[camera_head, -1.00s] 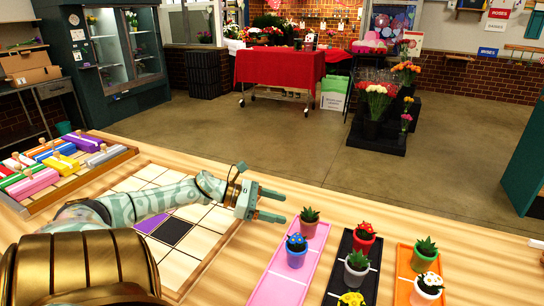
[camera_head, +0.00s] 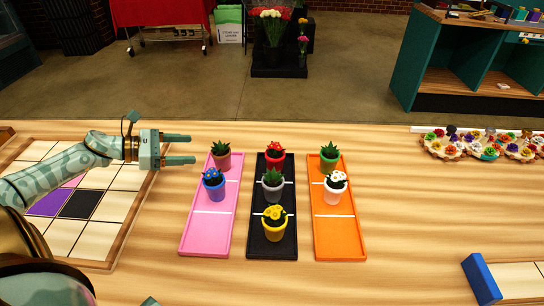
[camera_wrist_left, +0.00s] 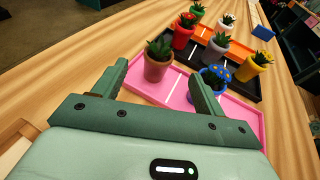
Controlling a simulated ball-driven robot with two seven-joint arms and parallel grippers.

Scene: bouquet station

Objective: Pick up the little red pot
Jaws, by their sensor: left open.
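The little red pot (camera_head: 275,165) holds a plant with red blooms and stands upright in the far section of the black tray (camera_head: 262,247). In the left wrist view the red pot (camera_wrist_left: 181,40) shows beyond the brown pot (camera_wrist_left: 156,70). My left gripper (camera_head: 190,149) is open and empty. Its fingers point right, just left of the brown pot (camera_head: 222,162) at the far end of the pink tray (camera_head: 205,238). In the left wrist view my left gripper (camera_wrist_left: 158,74) has the brown pot ahead between its fingers, apart from them. My right gripper is not in view.
A blue pot (camera_head: 214,190) stands on the pink tray. Grey (camera_head: 272,190) and yellow (camera_head: 274,231) pots share the black tray. The orange tray (camera_head: 340,240) bears green (camera_head: 329,164) and white (camera_head: 334,196) pots. A grid board (camera_head: 110,235) lies left.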

